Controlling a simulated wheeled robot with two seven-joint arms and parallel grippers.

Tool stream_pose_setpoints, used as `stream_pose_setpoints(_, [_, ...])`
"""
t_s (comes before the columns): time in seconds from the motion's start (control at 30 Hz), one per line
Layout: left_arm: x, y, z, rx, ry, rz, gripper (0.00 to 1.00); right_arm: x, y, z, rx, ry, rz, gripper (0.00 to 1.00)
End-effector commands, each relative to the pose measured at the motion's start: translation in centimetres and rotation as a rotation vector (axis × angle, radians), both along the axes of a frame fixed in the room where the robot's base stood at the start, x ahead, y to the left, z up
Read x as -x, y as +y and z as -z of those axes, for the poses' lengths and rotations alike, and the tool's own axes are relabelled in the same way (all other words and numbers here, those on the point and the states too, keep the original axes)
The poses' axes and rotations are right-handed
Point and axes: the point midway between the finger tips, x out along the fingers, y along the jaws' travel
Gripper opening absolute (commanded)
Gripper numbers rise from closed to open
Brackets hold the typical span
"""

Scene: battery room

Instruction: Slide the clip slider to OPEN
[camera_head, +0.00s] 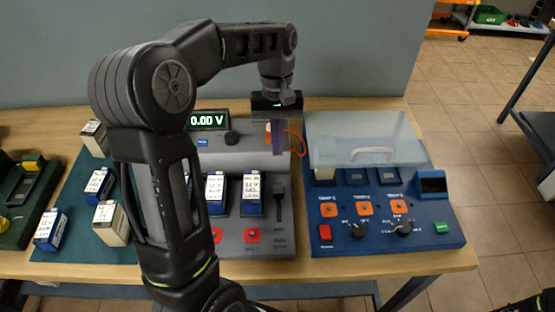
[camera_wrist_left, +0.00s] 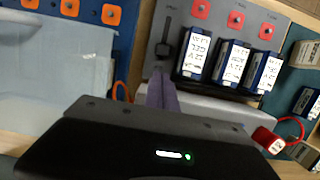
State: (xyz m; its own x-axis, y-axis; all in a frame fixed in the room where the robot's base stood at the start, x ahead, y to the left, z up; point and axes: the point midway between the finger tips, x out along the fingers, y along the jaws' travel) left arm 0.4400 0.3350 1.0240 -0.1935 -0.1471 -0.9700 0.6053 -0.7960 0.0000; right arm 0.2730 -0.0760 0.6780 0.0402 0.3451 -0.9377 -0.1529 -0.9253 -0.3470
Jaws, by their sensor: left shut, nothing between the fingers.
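The clip slider (camera_head: 280,189) is a dark handle on a narrow vertical slot at the right side of the grey tester panel (camera_head: 265,213). In the left wrist view the clip slider (camera_wrist_left: 164,50) shows just beyond the fingertips. The labels beside the slot are too small to read. My left gripper (camera_head: 278,152) points down above the back of the grey tester, a little behind the slider. Its fingers are together and empty; they also show in the left wrist view (camera_wrist_left: 160,75). I cannot tell whether they touch anything.
Several labelled batteries (camera_head: 251,194) stand in the grey tester, left of the slot. An orange cable (camera_head: 297,141) loops beside my left fingers. A blue station with a clear cover (camera_head: 365,143) stands close on the right. More batteries (camera_head: 98,185) stand on a green mat at left.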

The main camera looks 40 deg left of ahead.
Motion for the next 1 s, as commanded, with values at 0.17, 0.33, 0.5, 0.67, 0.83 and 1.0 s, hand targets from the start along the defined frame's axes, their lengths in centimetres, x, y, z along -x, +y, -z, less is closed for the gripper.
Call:
stream_pose_setpoints(0.17, [0.4, -0.3, 2.5, 0.000, 0.001, -0.001, 0.00, -0.2, 0.1, 1.8, -0.004, -0.006, -0.001, 0.36])
stream_pose_setpoints(0.33, [1.1, -0.7, 4.6, 0.000, 0.005, 0.001, 0.00, -0.2, 0.1, 0.8, -0.003, -0.004, -0.002, 0.36])
stream_pose_setpoints(0.5, [1.6, -1.1, 7.3, -0.001, 0.003, 0.001, 0.00, -0.1, 0.0, 0.4, -0.002, -0.003, -0.001, 0.36])
stream_pose_setpoints(0.67, [1.8, -1.4, 8.8, -0.002, 0.001, 0.000, 0.00, -0.1, 0.0, 0.3, -0.001, -0.001, -0.001, 0.36])
stream_pose_setpoints(0.83, [1.9, -1.4, 9.3, -0.001, 0.001, 0.000, 0.00, 0.0, 0.0, 0.3, -0.001, -0.001, -0.001, 0.36])
stream_pose_setpoints(1.0, [1.9, -1.4, 9.3, -0.001, 0.000, 0.000, 0.00, 0.0, 0.0, 0.3, -0.001, -0.001, -0.001, 0.36])
